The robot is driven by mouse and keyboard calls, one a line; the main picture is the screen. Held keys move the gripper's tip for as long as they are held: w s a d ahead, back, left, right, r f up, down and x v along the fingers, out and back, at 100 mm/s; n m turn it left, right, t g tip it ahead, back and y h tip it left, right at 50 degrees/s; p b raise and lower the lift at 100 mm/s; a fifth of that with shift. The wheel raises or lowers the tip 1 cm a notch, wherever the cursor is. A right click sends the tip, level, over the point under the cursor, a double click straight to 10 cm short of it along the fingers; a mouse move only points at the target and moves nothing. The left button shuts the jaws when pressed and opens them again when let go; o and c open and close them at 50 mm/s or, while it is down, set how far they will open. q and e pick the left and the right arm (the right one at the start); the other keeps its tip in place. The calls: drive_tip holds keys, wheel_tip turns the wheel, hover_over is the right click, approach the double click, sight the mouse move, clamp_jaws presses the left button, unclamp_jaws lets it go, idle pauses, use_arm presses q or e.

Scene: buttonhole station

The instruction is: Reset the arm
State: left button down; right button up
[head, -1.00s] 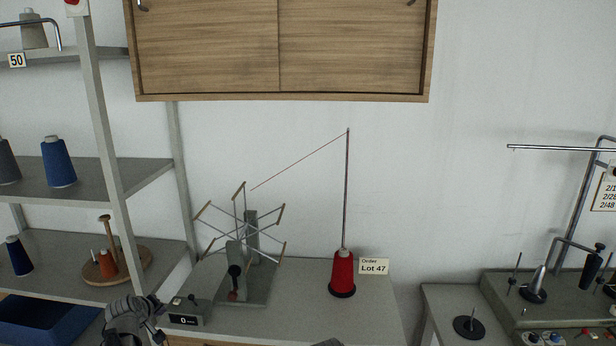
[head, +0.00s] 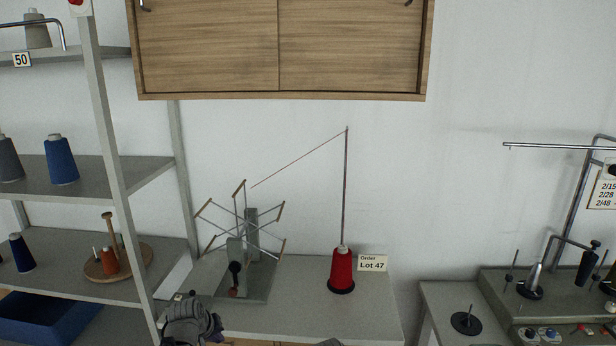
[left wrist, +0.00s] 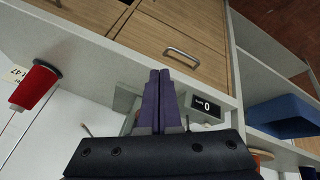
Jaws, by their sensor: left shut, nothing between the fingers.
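My left gripper (head: 194,326) is at the bottom of the head view, in front of the table edge and below the yarn winder. In the left wrist view its two purple fingers (left wrist: 160,100) lie together, shut and empty. They point toward a wooden drawer front (left wrist: 175,35) with a metal handle and touch nothing I can make out.
The table (head: 300,316) holds the yarn winder (head: 238,245), a red cone (head: 341,271) on its stand, and an order card (head: 372,264). A counter reading 0 (left wrist: 206,106) shows in the wrist view. Shelves (head: 160,175) stand left, a wooden cabinet (head: 280,50) hangs above.

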use_arm(q)
drive_tip(key=s+d+f+m+g+y, duration=0.2)
drive_tip(key=s+d+m+g, duration=0.4)
drive_tip(key=s+d, duration=1.2)
drive_tip(key=s+m, duration=0.3)
drive_tip(key=shift+s+d+f, duration=0.25)
drive_tip(key=shift+d+f, duration=0.05)
drive_tip(key=shift+d, duration=0.1)
